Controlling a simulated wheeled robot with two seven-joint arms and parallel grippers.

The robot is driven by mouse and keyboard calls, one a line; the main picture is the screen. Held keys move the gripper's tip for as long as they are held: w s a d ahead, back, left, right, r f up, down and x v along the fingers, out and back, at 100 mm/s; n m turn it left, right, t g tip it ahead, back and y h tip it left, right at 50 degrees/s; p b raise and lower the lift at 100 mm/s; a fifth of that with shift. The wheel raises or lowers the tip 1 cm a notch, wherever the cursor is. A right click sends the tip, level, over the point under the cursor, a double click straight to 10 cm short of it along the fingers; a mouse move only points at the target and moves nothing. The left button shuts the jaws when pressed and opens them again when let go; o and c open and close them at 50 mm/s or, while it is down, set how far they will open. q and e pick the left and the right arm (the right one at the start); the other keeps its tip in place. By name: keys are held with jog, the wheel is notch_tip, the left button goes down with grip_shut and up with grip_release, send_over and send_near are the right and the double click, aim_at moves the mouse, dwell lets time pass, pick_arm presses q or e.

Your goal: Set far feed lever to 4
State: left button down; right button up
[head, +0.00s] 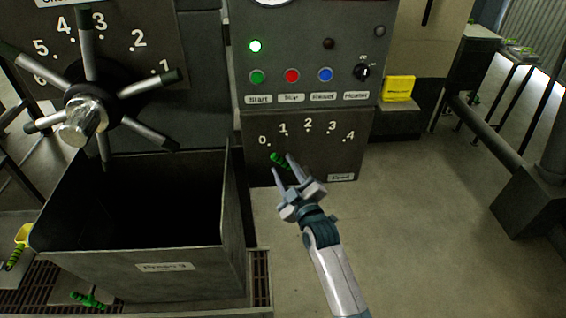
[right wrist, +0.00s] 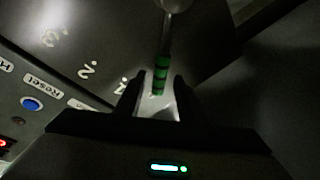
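The feed lever (head: 280,160) has a green grip and sits on a dark panel below a scale marked 0 to 4. Its grip is at the left part of the scale, below the 0 and 1 marks; its pivot is hard to see. My right gripper (head: 283,167) is at the grip, coming from the lower right. In the right wrist view, the green-banded grip (right wrist: 160,75) lies between the tips of my right gripper (right wrist: 158,92). The fingers stand apart, with a visible gap on each side. My left gripper is not in view.
Above the lever is a control panel with green, red and blue buttons (head: 325,74) and a black knob (head: 362,72). A dark bin (head: 140,270) and a spoked wheel (head: 95,100) stand at left. Another green handle (head: 88,300) is at lower left.

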jog(key=shift+x, duration=0.85)
grip_shut()
